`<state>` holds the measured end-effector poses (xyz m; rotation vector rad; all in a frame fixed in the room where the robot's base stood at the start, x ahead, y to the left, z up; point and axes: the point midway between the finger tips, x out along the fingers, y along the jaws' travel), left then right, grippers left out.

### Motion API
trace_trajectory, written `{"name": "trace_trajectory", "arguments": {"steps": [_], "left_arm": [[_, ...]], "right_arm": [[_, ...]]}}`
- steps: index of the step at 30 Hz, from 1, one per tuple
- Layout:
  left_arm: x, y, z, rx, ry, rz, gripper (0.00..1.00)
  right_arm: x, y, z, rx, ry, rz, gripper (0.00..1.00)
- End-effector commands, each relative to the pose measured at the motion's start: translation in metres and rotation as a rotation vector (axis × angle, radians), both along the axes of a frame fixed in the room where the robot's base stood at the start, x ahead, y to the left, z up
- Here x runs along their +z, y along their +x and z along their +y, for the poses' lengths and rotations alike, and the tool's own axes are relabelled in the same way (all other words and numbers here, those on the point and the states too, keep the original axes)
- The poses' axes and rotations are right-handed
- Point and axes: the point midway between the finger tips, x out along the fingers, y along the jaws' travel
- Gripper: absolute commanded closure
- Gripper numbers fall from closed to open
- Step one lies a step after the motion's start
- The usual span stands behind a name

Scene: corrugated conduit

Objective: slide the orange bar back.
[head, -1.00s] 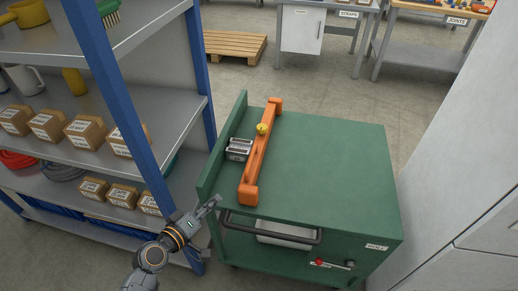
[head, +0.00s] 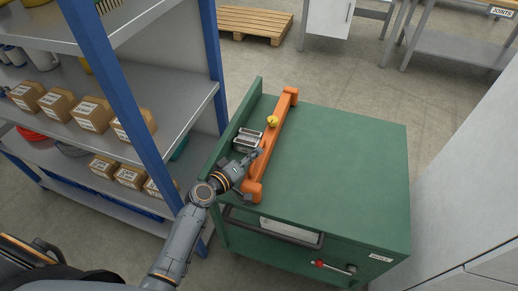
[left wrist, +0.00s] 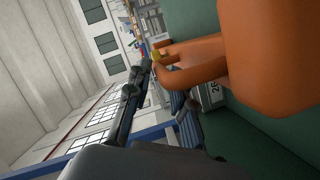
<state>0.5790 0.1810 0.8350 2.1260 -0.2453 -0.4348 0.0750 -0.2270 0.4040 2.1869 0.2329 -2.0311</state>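The orange bar (head: 272,147) lies along the left part of the green cart top (head: 345,160), with a raised block at each end. Its near end fills the right of the left wrist view (left wrist: 265,60). A small yellow piece (head: 272,121) sits at the bar, beyond its middle. My left gripper (head: 256,156) is at the bar's left side, close to its near end. In the left wrist view a dark finger (left wrist: 130,98) is beside the bar; whether the fingers are apart or closed, or touch it, is unclear. My right gripper is out of view.
A grey labelled block (head: 247,140) stands just left of the bar, beyond my gripper. A raised green edge (head: 236,118) bounds the cart's left side, near a blue-posted shelf (head: 212,60). A dark handle (head: 270,232) crosses the cart's front. The cart top's right is clear.

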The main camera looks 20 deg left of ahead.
Motion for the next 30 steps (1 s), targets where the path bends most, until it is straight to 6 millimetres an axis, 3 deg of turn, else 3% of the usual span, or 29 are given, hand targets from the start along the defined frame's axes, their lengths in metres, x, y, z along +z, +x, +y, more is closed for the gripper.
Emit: {"name": "trace_trajectory", "arguments": {"steps": [6,17,18,21,30], "left_arm": [[-0.006,0.026,-0.009,0.0,-0.001,0.0,0.78],[-0.007,0.031,-0.012,-0.001,0.0,0.001,0.78],[-0.007,0.031,-0.012,-0.001,0.0,0.001,0.8],[-0.007,0.031,-0.011,-0.001,0.0,0.001,1.0],[-0.008,0.031,-0.012,-0.001,0.0,0.001,1.0]], "right_arm": [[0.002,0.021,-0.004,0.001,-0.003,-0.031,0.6],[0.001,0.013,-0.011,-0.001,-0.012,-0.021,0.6],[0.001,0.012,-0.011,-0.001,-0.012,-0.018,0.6],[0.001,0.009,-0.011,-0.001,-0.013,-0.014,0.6],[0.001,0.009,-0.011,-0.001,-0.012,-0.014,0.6]]}}
